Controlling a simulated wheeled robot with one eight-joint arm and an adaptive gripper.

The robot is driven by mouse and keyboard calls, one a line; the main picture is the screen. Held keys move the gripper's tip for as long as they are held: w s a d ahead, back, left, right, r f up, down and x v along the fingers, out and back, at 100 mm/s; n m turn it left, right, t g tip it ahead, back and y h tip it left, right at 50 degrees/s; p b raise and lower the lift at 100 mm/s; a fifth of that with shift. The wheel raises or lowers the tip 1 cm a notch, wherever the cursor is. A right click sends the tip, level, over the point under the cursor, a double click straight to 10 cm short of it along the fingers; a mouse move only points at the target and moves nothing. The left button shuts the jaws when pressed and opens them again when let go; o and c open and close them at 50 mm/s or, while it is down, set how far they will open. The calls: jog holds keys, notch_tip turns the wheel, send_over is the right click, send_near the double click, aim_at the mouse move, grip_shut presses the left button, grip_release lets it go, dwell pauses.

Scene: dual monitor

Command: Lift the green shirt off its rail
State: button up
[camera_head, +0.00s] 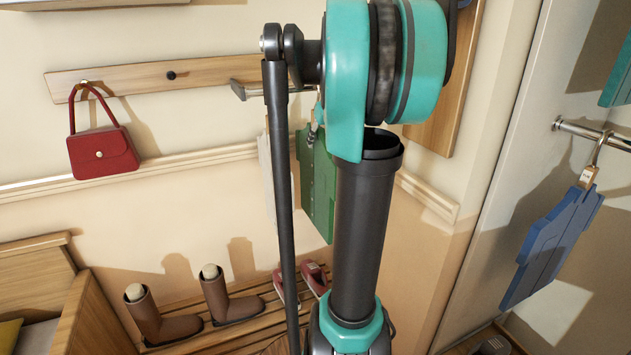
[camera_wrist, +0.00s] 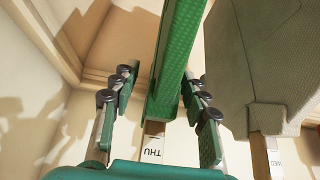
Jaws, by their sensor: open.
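The green shirt (camera_head: 318,185) hangs near the back wall in the head view, partly hidden behind my arm. In the wrist view the green shirt (camera_wrist: 177,65) is seen nearly edge-on, with a "THU" tag (camera_wrist: 153,147) below it in the picture. My gripper (camera_wrist: 160,82) is open, with one finger pair on each side of the shirt and tag. The left fingers show a gap to the shirt; whether the right fingers touch it I cannot tell. A grey rail end (camera_head: 262,88) shows left of my arm; the hook on it is hidden.
A pale grey shirt (camera_wrist: 255,65) hangs close to the right fingers; it also shows in the head view (camera_head: 274,178). A blue shirt (camera_head: 552,245) hangs at right. A red handbag (camera_head: 103,152) hangs at left. Boots (camera_head: 228,296) and shoes stand on a slatted rack below.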

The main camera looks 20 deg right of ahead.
aim_at(316, 160)
jog(key=x, duration=0.5)
jog(key=shift+w+a+r, duration=0.15)
jog(key=shift+w+r, duration=0.1)
jog(key=shift+c, duration=0.4)
grip_shut()
